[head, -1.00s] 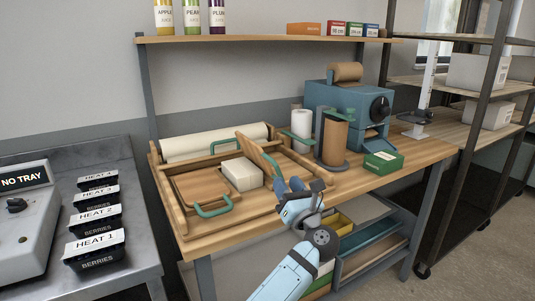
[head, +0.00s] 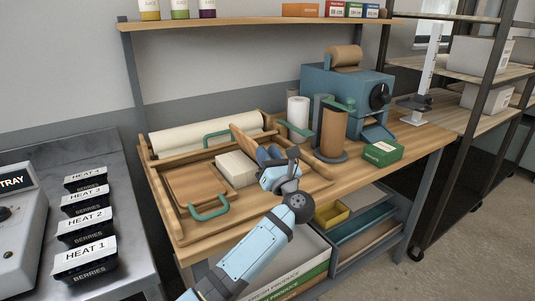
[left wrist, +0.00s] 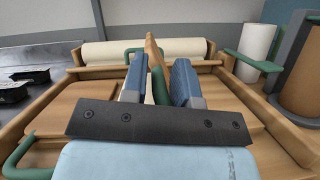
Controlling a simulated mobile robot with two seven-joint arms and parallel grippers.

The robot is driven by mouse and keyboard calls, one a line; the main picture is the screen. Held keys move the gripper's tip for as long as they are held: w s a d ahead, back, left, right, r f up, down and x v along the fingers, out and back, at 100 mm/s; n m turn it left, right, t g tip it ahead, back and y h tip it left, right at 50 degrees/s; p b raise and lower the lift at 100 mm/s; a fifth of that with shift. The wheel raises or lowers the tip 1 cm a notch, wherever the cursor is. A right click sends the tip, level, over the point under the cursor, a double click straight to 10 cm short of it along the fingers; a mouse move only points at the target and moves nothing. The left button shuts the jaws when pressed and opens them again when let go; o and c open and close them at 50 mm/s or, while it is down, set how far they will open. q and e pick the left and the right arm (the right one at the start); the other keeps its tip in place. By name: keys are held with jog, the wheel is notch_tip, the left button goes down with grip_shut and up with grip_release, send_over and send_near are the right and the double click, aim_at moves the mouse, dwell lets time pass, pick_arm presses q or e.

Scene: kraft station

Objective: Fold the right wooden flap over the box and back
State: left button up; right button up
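The right wooden flap (head: 242,143) stands raised and tilted beside the white box (head: 237,169) in the wooden folding frame. In the left wrist view the flap (left wrist: 151,49) shows nearly edge-on, with its green handle (left wrist: 157,84) on the near side. My left gripper (head: 275,156) is at the flap's right side. In the left wrist view its blue fingers (left wrist: 158,80) stand apart on either side of the handle, with a visible gap to the left finger. The fingers hide part of the flap and box. My right gripper is not in view.
The left flap (head: 196,184) lies flat with a green handle (head: 210,212). A paper roll (head: 205,135) lies at the back. To the right stand a white roll (head: 298,112), a brown roll (head: 333,132), a blue machine (head: 345,90) and a green carton (head: 383,153).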

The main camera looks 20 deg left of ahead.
pick_arm(q)
grip_shut()
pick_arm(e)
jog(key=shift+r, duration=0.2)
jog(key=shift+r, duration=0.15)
pick_arm(q)
jog(key=shift+w+d+r+m+p, duration=0.15)
jog(key=shift+m+p, duration=0.15)
jog(key=shift+p, duration=0.05)
jog(key=w+d+m+t+h+p, duration=0.2)
jog(key=w+d+m+h+p, duration=0.2)
jog(key=m+p, duration=0.3)
jog(key=shift+w+m+p, duration=0.4)
jog(key=shift+w+m, duration=0.25)
jog(key=shift+m, duration=0.45)
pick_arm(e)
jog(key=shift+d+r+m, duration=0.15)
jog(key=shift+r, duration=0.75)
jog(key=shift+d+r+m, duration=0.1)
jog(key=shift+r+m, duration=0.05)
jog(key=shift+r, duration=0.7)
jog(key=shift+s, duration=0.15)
